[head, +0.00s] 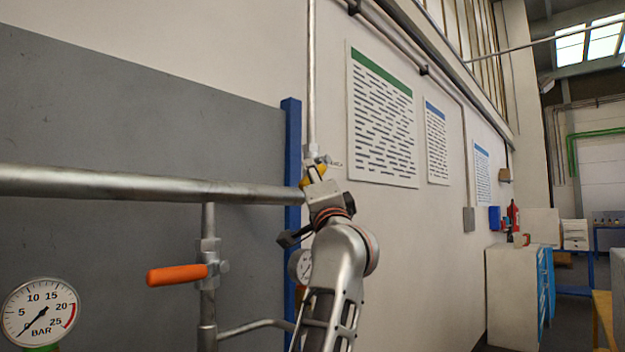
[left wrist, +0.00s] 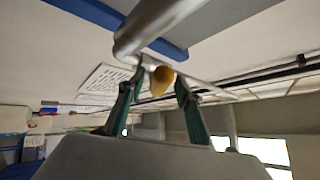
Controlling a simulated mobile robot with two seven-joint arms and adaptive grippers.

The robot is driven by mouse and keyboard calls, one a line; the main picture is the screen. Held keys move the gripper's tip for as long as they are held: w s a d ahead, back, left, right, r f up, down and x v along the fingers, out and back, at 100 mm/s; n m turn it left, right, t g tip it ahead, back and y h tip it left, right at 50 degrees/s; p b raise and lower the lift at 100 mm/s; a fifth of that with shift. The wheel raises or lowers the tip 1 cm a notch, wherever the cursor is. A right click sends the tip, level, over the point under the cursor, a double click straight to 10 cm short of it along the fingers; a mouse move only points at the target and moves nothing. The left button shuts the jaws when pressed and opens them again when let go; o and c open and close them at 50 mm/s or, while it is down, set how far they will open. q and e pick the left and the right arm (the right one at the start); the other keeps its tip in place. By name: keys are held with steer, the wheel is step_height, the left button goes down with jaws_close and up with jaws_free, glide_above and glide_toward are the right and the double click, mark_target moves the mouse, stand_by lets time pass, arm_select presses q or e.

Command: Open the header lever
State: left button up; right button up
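A yellow lever (head: 314,174) sits by a valve body on the thin vertical pipe, at the right end of the thick horizontal header pipe (head: 150,187). My left gripper (head: 318,168) is up at this lever and partly covers it in the head view. In the left wrist view the yellow lever (left wrist: 160,80) lies between the two fingers of my left gripper (left wrist: 162,84). The fingers stand apart on either side of it; firm contact is not visible. My right gripper is in neither view.
An orange lever (head: 178,275) points left on a lower vertical pipe. A pressure gauge (head: 41,312) stands at lower left, and a second gauge (head: 301,266) is partly behind my arm. A blue post (head: 291,150) stands just behind the header pipe. Posters hang on the wall.

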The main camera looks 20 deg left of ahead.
arm_select(q)
steer(key=v, duration=0.7)
